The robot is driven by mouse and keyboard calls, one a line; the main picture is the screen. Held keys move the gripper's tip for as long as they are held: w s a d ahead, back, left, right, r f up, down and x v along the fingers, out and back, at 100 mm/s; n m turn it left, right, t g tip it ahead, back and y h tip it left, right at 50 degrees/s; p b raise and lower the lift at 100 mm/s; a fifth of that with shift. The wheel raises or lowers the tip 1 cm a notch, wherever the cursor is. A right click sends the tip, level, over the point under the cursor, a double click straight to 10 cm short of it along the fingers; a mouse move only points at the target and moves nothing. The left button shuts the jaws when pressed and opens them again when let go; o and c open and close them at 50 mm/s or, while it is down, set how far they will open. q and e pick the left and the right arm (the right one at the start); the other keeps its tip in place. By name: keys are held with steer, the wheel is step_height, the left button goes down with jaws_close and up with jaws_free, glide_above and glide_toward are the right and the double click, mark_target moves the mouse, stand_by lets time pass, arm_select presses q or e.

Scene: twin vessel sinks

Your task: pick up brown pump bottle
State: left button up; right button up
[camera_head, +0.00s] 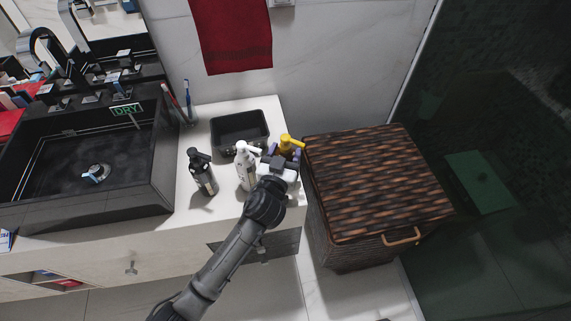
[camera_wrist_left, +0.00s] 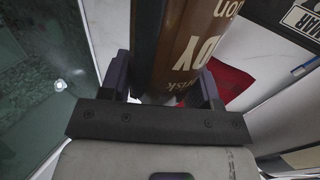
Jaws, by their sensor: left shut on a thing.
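The brown pump bottle (camera_wrist_left: 185,45) stands out in the left wrist view, with pale lettering on its side. It is between the two fingers of my left gripper (camera_wrist_left: 162,82), which is shut on it. In the head view its yellow pump head (camera_head: 289,143) shows above my left gripper (camera_head: 283,160), at the right end of the white counter. The gripper hides most of the bottle's body there, and I cannot tell whether its base touches the counter. My right gripper is not in view.
A white pump bottle (camera_head: 245,166) stands just left of my gripper, and a black pump bottle (camera_head: 203,173) further left. A black tray (camera_head: 239,127) is behind them. A black sink (camera_head: 95,165) fills the left, and a woven hamper (camera_head: 375,180) stands close on the right.

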arm_select(q)
steer(key=c, duration=0.6)
jaws_close()
steer(key=shift+r, duration=0.15)
